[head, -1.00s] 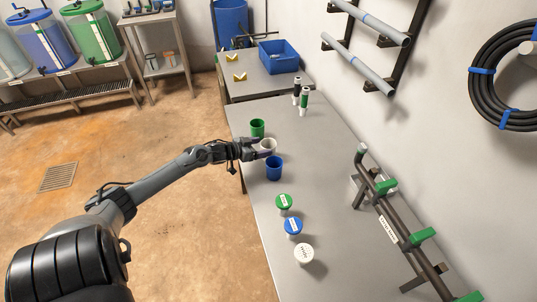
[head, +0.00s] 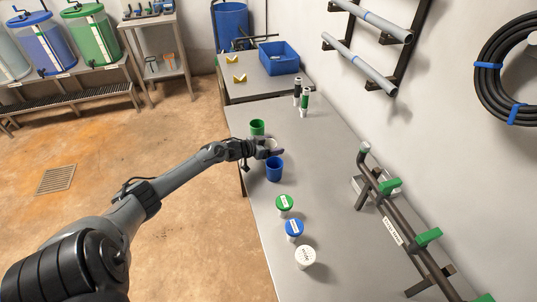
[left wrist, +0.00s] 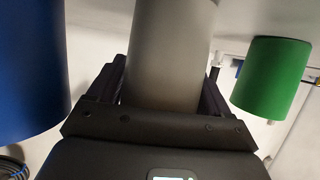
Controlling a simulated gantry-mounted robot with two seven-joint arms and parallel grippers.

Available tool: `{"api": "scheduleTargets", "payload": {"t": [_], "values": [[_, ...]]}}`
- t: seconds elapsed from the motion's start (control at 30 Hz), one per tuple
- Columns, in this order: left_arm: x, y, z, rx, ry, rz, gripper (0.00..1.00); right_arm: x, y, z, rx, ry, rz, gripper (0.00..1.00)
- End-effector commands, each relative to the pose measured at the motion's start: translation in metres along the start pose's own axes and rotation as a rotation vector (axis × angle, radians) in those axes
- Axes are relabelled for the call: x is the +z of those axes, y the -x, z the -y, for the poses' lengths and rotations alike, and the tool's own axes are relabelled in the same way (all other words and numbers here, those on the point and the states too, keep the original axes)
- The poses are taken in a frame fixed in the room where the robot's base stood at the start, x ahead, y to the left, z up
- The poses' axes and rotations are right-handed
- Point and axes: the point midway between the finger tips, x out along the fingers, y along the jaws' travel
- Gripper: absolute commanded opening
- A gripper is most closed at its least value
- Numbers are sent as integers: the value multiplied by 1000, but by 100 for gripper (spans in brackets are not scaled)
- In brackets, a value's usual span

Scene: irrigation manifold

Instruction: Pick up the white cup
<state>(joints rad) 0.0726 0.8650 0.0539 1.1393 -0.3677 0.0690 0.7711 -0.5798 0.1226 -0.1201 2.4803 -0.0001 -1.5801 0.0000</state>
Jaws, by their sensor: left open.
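The white cup (head: 273,142) stands on the grey table between the green cup (head: 257,127) and the blue cup (head: 274,169), partly hidden by my left gripper (head: 272,151). In the left wrist view the white cup (left wrist: 170,55) looks grey in shade and sits between the two fingers of my left gripper (left wrist: 163,90). The fingers are open on either side of it; I cannot tell whether they touch it. There the blue cup (left wrist: 30,70) is close by at left and the green cup (left wrist: 272,78) at right. My right gripper is not in view.
Green (head: 284,203), blue (head: 294,228) and white (head: 305,257) labelled lidded items stand in a row nearer on the table. A pipe manifold (head: 395,222) lies along the right side. The table's middle is clear.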

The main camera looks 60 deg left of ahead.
Motion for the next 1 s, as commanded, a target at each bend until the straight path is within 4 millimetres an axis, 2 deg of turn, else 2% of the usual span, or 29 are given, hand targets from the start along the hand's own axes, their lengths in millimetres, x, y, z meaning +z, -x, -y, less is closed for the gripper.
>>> {"api": "scheduleTargets", "payload": {"t": [0.23, 0.4, 0.5, 0.77, 1.0], "values": [[0, 0, 0, 0, 0, 0, 79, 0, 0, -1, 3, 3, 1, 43], [0, 0, 0, 0, 0, 0, 53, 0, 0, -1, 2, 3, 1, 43], [0, 0, 0, 0, 0, 0, 42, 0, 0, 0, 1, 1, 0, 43], [-1, 0, 0, 0, 0, 0, 41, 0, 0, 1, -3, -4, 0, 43], [-15, 6, 0, 0, -2, -1, 41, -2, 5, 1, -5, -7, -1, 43]]}}
